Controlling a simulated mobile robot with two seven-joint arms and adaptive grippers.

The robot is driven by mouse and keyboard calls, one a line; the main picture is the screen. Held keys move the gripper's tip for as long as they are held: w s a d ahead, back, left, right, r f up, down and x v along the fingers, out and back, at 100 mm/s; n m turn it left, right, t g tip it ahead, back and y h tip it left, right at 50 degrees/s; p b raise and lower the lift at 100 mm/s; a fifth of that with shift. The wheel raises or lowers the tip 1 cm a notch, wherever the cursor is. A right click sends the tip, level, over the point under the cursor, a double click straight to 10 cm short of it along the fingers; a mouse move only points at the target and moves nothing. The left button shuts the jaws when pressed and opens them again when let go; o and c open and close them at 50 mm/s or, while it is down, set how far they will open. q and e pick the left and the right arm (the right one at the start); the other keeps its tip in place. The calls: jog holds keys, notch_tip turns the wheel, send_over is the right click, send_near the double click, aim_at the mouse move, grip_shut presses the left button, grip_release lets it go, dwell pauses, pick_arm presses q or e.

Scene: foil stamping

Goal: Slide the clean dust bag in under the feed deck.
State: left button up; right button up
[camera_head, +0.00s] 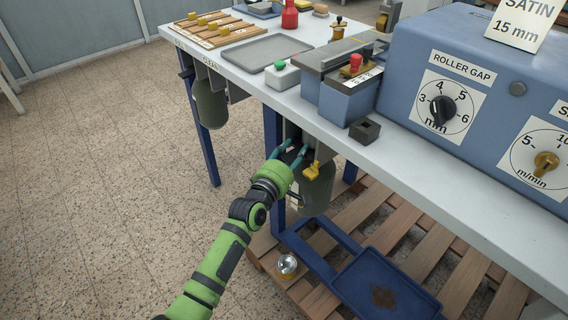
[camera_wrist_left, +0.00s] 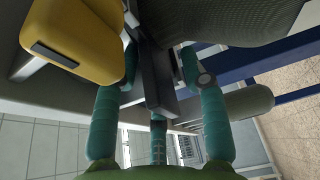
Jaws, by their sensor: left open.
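A grey-green dust bag (camera_head: 318,192) hangs under the table edge below the feed deck, with a yellow latch (camera_head: 312,171) at its top. My left gripper (camera_head: 292,150) is at the top of this bag, open. In the left wrist view its teal fingers (camera_wrist_left: 158,95) stand on either side of a dark bar (camera_wrist_left: 155,75); I cannot tell whether they touch it. The yellow latch (camera_wrist_left: 85,38) and the bag's fabric (camera_wrist_left: 225,18) are close by. A second bag (camera_head: 210,104) hangs below the CLEAN label at the far left; it also shows in the wrist view (camera_wrist_left: 250,104).
A wooden pallet (camera_head: 345,220) below carries a blue tray (camera_head: 425,312) with a brown stain and a small metal cup (camera_head: 287,264). Blue table legs (camera_head: 272,150) stand near my gripper. The blue machine (camera_head: 470,80) stands on the table. The floor at left is clear.

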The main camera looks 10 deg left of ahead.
pick_arm(q)
jog(key=v, duration=1.1)
pick_arm(e)
jog(key=shift+s+d, duration=0.1)
jog(key=shift+d, duration=0.1)
pick_arm(q)
jog(key=shift+s+r, duration=0.1)
jog(key=shift+s, duration=0.05)
